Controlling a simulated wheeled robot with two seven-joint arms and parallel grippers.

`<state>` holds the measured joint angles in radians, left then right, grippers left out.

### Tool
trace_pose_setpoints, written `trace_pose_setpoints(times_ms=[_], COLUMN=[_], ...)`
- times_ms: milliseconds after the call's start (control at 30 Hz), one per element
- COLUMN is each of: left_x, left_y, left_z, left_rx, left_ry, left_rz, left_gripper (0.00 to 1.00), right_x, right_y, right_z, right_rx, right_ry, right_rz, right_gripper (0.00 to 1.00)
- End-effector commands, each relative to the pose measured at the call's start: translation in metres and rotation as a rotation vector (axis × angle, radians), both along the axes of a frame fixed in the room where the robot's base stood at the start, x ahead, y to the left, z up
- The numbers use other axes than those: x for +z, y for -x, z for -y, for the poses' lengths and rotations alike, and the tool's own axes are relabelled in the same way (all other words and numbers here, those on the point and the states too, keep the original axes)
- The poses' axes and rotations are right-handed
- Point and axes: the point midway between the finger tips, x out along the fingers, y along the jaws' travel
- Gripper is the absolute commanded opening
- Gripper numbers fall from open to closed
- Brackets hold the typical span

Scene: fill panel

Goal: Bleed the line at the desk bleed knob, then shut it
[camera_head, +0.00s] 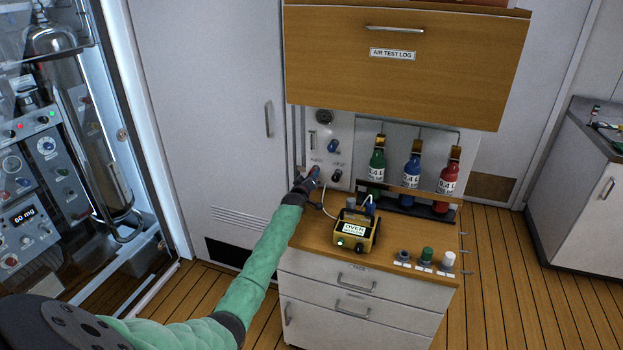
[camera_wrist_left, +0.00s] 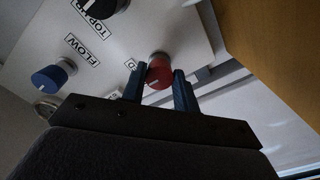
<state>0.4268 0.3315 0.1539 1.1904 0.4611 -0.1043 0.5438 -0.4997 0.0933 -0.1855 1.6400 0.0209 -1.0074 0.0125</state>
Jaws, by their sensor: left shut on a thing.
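The desk's white panel (camera_head: 318,128) stands at the back left of the desk. In the left wrist view a red knob (camera_wrist_left: 160,73) sits on this panel, its label mostly hidden by a finger, so I cannot read it in full. My left gripper (camera_wrist_left: 160,88) is shut on the red knob, one dark blue finger on each side. In the head view my left gripper (camera_head: 313,176) reaches the panel's lower left and mostly covers the knob. A blue knob (camera_wrist_left: 52,77) near the label FLOW and a black knob (camera_wrist_left: 101,7) near TOP UP are beside it. My right gripper is out of view.
A yellow meter (camera_head: 355,231) reading OVER stands on the desk (camera_head: 310,235). Green (camera_head: 377,164), blue (camera_head: 411,167) and red (camera_head: 448,180) bottles stand behind a rail. Several small caps line the front right edge. A wooden cabinet (camera_head: 430,60) overhangs the panel.

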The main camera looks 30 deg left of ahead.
Motion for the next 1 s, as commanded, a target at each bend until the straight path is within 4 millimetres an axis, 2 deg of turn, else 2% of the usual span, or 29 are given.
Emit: trace_pose_setpoints(times_ms=[167,200,267,300,567,767,867,1000], left_x=[-0.004,-0.004,-0.004,-0.003,-0.002,-0.004,-0.004,-0.005], left_y=[0.001,0.001,0.0,0.0,0.001,0.013,0.026,0.046], left_z=[0.002,0.002,0.001,0.001,0.001,0.005,0.007,0.012], left_rx=[-0.001,-0.001,-0.002,-0.001,-0.001,-0.001,-0.001,-0.001], left_ry=[0.001,0.001,0.001,0.001,0.0,0.002,0.0,0.001], left_rz=[-0.006,-0.006,-0.005,-0.004,-0.002,-0.003,-0.002,-0.002], left_gripper=[0.07,0.38,0.49,0.51,0.51,0.51,0.51,0.51], right_x=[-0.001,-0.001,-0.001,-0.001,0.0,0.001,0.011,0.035], right_y=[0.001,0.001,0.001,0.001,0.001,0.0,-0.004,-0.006], right_z=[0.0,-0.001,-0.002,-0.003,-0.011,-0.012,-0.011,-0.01], right_rx=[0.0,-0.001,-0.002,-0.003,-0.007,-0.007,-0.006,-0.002], right_ry=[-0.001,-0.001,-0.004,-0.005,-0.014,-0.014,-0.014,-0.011], right_rz=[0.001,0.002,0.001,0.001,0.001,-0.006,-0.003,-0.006], right_gripper=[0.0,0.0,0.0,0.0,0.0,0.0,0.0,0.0])
